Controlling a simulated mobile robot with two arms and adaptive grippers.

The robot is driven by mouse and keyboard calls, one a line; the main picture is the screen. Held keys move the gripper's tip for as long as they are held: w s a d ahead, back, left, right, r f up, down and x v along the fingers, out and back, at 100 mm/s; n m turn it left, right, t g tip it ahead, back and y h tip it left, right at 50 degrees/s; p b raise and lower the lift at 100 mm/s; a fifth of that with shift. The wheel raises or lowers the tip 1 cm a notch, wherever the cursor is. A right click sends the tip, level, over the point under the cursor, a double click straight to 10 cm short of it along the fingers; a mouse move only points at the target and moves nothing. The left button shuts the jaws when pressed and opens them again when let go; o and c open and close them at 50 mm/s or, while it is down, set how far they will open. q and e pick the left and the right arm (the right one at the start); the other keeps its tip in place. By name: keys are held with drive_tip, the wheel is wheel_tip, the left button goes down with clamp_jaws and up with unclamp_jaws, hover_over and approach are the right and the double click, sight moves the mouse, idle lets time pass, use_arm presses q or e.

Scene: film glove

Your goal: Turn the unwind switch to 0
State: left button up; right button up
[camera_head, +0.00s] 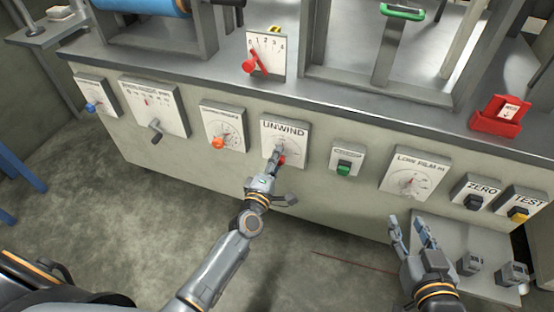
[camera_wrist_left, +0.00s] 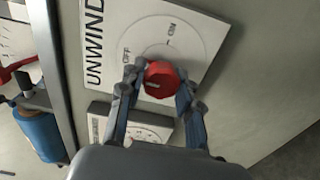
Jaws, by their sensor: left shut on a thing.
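The UNWIND panel (camera_head: 298,130) is a white plate with a round dial on the front of the machine. In the left wrist view the UNWIND panel (camera_wrist_left: 205,32) is turned sideways, and its dial marks seem to read OFF and ON. Its red knob (camera_head: 282,160) is partly hidden by my fingers in the head view and clear in the wrist view (camera_wrist_left: 160,80). My left gripper (camera_head: 278,157) is shut on the red knob, one finger on each side. My right gripper (camera_head: 412,228) is open and empty, below the LOW FILM panel.
An orange-knob panel (camera_head: 222,127) is left of UNWIND, and a green-switch panel (camera_head: 346,160) is right of it. The LOW FILM (camera_head: 414,172), ZERO (camera_head: 476,190) and TEST (camera_head: 521,203) panels are further right. A red holder (camera_head: 497,120) sits on the ledge.

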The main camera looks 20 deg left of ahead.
idle(0.4)
use_arm(q)
drive_tip(key=o, duration=1.2)
drive_tip(key=s, duration=1.2)
drive_tip(key=shift+a, duration=0.25)
